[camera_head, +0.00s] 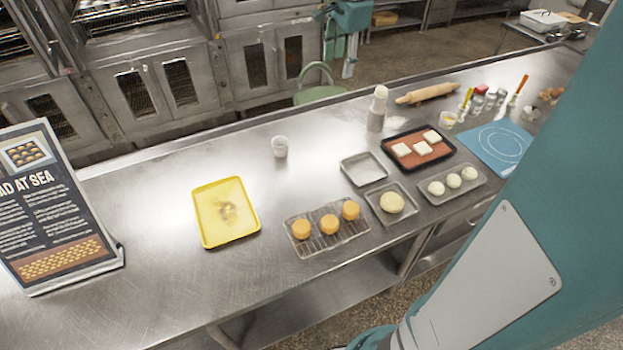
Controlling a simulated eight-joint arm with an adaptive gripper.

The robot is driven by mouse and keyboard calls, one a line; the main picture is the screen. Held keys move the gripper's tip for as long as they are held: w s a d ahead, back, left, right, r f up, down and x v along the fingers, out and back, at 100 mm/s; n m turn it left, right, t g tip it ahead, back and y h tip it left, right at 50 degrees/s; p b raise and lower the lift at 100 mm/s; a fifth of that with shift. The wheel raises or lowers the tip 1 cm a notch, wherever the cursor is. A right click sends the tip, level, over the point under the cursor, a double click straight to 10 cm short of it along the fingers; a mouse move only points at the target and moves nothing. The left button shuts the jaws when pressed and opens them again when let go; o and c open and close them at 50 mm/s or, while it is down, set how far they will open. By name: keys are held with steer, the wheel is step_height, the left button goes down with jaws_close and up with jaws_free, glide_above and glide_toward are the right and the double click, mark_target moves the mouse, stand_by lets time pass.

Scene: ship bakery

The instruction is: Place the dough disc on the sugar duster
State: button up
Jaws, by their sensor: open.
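The dough disc is most likely the pale, flat round piece (391,202) lying on a small grey tray (373,214) near the counter's front edge. Two things could be the sugar duster, and I cannot tell which. One is a small whitish cup-shaped container (280,147) standing alone on the bare counter, left of the trays. The other is a taller pale container with a narrower top (377,108), standing upright behind the trays. The disc touches neither. My gripper is not in view; large teal parts of my own body cover the right side.
The steel counter (150,240) holds a yellow tray (205,240), a wire rack (297,250) with orange rounds, an empty grey tray (345,173), a dark tray (389,146) with white squares, a tray of dough balls (480,187) and a blue mat (496,162). A sign (50,205) stands left.

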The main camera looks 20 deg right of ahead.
steer(key=s+a+f+n+t, duration=0.1)
steer(key=s+a+f+n, duration=0.2)
steer(key=s+a+n, duration=0.3)
steer(key=s+a+f+n+t, duration=0.2)
steer(key=s+a+f+n, duration=0.2)
steer(key=s+a, duration=0.5)
steer(key=s+a+f+n+t+y, duration=0.1)
steer(key=s+a+f+n, duration=0.3)
steer(key=s, duration=0.9)
steer(key=a+n, duration=0.3)
steer(key=n, duration=0.1)
steer(key=shift+s+a, duration=0.3)
steer(key=shift+a, duration=0.05)
